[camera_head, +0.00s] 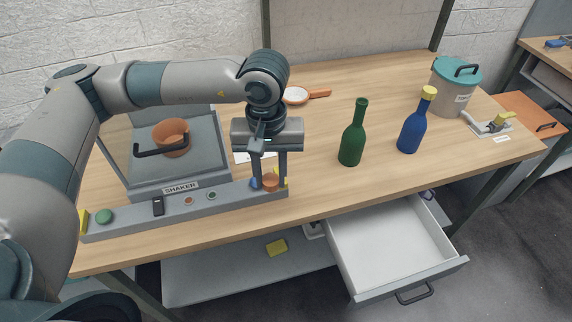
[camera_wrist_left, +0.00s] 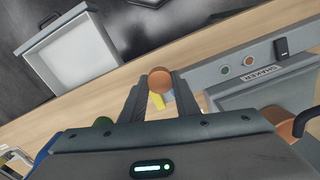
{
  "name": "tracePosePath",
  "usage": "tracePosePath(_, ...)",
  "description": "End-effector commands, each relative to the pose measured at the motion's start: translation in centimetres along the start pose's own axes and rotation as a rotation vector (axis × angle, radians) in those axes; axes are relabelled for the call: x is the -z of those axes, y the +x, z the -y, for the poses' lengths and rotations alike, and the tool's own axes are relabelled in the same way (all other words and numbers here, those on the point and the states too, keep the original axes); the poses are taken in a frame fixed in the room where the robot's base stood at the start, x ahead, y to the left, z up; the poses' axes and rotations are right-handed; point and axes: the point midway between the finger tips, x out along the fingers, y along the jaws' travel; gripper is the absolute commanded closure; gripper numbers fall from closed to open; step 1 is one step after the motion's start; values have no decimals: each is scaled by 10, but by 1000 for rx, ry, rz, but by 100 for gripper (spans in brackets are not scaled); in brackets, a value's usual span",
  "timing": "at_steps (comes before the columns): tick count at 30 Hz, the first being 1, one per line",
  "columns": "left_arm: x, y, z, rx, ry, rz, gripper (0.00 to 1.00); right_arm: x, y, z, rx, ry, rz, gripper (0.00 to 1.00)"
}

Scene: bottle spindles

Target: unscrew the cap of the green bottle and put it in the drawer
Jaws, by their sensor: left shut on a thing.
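The green bottle (camera_head: 352,143) stands upright on the table, with no differently coloured cap on its neck. My left gripper (camera_head: 270,180) is to its left, fingers pointing down, above the front of the table by the shaker panel. It is shut on a small round orange-brown cap (camera_head: 270,183), which also shows between the fingertips in the left wrist view (camera_wrist_left: 160,80). The drawer (camera_head: 385,255) under the table is pulled open, and its visible floor is empty. It also shows in the left wrist view (camera_wrist_left: 80,55). My right gripper is not in view.
A blue bottle (camera_head: 412,133) with a yellow cap stands right of the green one. The shaker (camera_head: 180,187) holds an orange-brown pot (camera_head: 171,140). A lidded bin (camera_head: 454,90) is at the back right. The table between gripper and green bottle is clear.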

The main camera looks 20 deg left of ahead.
Motion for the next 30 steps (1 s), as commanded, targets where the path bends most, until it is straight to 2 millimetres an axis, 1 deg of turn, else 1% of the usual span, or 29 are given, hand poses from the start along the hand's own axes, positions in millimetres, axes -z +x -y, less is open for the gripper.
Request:
tracePosePath(1, -3, 2, 6, 1, 68, 1, 99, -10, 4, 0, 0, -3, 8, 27)
tracePosePath(3, -6, 4, 11, 2, 162, 2, 99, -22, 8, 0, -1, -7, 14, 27)
tracePosePath(6, -9, 6, 17, 2, 265, 2, 99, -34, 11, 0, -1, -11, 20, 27)
tracePosePath(9, -11, 7, 21, 2, 327, 3, 99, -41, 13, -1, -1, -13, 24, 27)
tracePosePath(13, -12, 7, 22, 2, 359, 3, 99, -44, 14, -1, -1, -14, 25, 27)
tracePosePath(20, -12, 7, 22, 2, 360, 3, 99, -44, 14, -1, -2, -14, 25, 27)
tracePosePath(21, -12, 7, 22, 2, 360, 3, 99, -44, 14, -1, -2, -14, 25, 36)
tracePosePath(23, -12, 7, 22, 2, 360, 3, 99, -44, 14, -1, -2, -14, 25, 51)
tracePosePath(24, -12, 7, 22, 2, 360, 3, 99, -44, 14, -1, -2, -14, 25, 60)
tracePosePath(25, -12, 7, 22, 2, 360, 3, 99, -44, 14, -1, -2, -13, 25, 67)
tracePosePath(26, -12, 7, 22, 2, 360, 3, 99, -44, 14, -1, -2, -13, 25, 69)
tracePosePath(30, -12, 7, 22, 2, 359, 3, 99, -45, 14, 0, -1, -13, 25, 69)
